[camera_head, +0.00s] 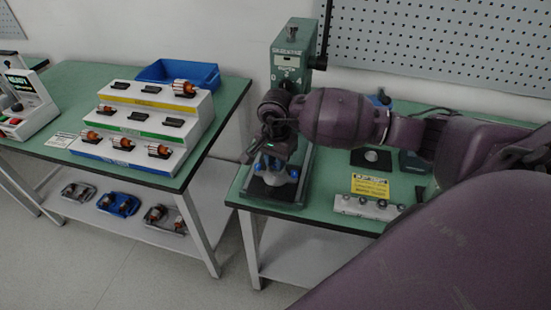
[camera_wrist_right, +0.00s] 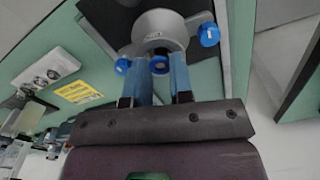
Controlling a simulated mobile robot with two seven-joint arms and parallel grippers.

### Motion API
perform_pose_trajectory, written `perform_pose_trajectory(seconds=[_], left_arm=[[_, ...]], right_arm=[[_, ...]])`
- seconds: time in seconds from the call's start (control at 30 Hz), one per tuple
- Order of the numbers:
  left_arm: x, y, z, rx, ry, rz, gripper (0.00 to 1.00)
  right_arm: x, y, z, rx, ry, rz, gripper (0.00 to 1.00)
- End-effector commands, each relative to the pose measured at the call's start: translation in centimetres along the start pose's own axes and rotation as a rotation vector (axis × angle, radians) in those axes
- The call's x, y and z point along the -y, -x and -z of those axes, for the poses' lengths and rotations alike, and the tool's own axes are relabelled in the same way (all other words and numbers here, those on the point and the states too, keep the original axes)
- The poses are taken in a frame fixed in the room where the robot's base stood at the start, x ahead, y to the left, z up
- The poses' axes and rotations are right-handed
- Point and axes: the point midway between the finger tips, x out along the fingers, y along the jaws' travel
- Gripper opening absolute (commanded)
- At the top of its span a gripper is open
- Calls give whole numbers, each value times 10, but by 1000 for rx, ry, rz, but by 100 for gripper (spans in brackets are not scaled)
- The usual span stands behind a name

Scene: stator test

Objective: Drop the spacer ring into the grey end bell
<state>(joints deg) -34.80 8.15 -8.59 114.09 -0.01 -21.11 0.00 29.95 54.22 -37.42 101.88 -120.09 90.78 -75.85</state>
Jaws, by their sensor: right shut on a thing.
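The grey end bell (camera_wrist_right: 160,27) shows in the right wrist view as a round grey part with blue knobs around it. In the head view it is mostly hidden under my right gripper, on the base of the green press (camera_head: 292,58). My right gripper (camera_head: 272,158) points down there. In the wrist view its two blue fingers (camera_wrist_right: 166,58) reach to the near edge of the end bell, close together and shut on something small. My left gripper is not in view.
A white block with small round parts (camera_head: 368,207) and a yellow sign (camera_head: 370,186) stand right of the press. On the left table are a stepped white rack (camera_head: 200,118) and a blue bin (camera_head: 180,72). A gap separates the tables.

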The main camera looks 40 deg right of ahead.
Motion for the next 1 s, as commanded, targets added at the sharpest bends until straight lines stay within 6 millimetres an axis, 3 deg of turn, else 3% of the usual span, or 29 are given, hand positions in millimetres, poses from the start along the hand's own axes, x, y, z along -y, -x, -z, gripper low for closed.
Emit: perform_pose_trajectory(seconds=[0.87,0.9,1.0], left_arm=[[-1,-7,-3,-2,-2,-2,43],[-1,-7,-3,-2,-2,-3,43],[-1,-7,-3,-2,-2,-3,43]], right_arm=[[1,-4,0,-1,0,2,14],[1,-4,0,-1,0,2,26],[1,-4,0,0,0,2,41]])
